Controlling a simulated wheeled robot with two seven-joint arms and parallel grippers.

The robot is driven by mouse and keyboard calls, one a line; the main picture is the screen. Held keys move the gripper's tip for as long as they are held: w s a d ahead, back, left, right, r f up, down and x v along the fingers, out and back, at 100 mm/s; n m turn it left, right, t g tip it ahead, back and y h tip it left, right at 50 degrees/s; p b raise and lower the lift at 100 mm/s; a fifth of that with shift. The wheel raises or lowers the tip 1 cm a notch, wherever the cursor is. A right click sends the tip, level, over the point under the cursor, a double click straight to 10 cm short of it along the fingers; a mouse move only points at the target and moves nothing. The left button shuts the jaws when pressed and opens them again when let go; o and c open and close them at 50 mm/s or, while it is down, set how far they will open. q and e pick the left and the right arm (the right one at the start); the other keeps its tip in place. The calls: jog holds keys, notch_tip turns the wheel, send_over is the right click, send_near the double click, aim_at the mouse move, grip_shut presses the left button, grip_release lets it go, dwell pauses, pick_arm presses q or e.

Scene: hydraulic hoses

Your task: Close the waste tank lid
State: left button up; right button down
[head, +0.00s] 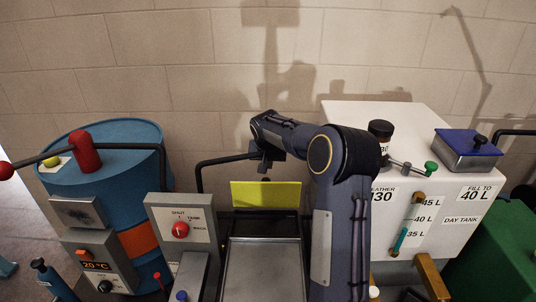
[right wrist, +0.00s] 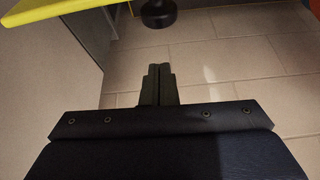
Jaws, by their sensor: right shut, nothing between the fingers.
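The yellow waste tank lid (head: 265,195) stands raised, close to upright, behind a dark opening at the back of a grey metal box (head: 262,272). This box seems to be the waste tank. In the right wrist view the lid (right wrist: 55,12) is a yellow panel at the top left, with a black knob (right wrist: 158,13) beside its edge. My right gripper (head: 264,168) is above and behind the lid's top edge; any contact is unclear. In the right wrist view its fingers (right wrist: 160,72) are shut and empty, pointing toward the lid side. My left gripper is not in view.
A control box with a red knob (head: 180,230) and a blue drum (head: 120,205) stand left. A white day tank (head: 430,235) with a blue-lidded box (head: 468,142) stands right. A black pipe (head: 222,160) runs left of the lid. The block wall (head: 130,60) is behind.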

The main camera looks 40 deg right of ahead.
aim_at(266, 191)
jog(key=s+a, duration=0.1)
jog(key=s+a+f, duration=0.1)
jog(key=shift+s+a+f, duration=0.1)
jog(key=shift+s+a, duration=0.15)
jog(key=shift+s, duration=0.1)
